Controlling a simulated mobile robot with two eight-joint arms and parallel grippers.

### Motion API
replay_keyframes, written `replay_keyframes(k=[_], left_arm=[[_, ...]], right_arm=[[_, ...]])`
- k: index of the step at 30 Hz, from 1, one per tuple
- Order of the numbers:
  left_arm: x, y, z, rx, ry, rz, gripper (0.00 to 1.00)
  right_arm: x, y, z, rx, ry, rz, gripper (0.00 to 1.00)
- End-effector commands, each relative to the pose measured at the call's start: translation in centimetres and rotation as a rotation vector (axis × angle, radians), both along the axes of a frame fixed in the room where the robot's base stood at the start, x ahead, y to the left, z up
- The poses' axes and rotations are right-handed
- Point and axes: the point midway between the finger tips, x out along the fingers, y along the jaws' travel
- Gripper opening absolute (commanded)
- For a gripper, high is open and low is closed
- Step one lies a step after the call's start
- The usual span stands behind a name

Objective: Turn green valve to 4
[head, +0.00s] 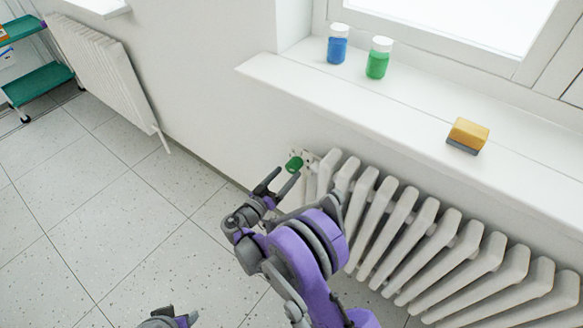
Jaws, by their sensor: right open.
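The green valve (294,164) is a small green knob at the upper left end of the white radiator (415,235) under the window sill. Any number on it is too small to read. My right gripper (281,179) is open, with its dark fingers pointing up toward the valve. One fingertip is just below the valve in the picture; I cannot tell whether it touches. My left gripper (168,318) shows only in part at the bottom edge, and its fingers cannot be made out.
A blue jar (337,50), a green jar (378,64) and a yellow eraser (468,133) stand on the window sill (400,115) above the radiator. A second radiator (103,70) and a green cart (40,82) are at the left. The tiled floor left of my arm is clear.

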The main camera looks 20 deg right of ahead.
Motion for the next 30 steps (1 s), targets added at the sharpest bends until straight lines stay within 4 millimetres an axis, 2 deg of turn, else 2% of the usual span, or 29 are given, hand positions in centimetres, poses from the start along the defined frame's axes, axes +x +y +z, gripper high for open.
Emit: replay_keyframes(k=[1, 6, 11, 30], left_arm=[[0.0, 0.0, 0.2, 0.000, -0.001, 0.000, 0.50], [-0.1, 0.0, 0.5, 0.000, -0.002, 0.000, 0.50], [-0.1, 0.0, 0.7, 0.000, -0.002, 0.000, 0.50], [-0.1, 0.0, 0.7, 0.000, -0.002, 0.000, 0.50]], right_arm=[[-0.7, 1.0, 0.1, 0.001, -0.001, 0.003, 0.84], [-2.7, 3.3, 0.0, 0.002, -0.001, 0.003, 0.84], [-3.7, 4.6, 0.0, 0.001, -0.001, 0.001, 0.84], [-4.0, 4.7, 0.0, 0.002, 0.004, -0.002, 0.84]])
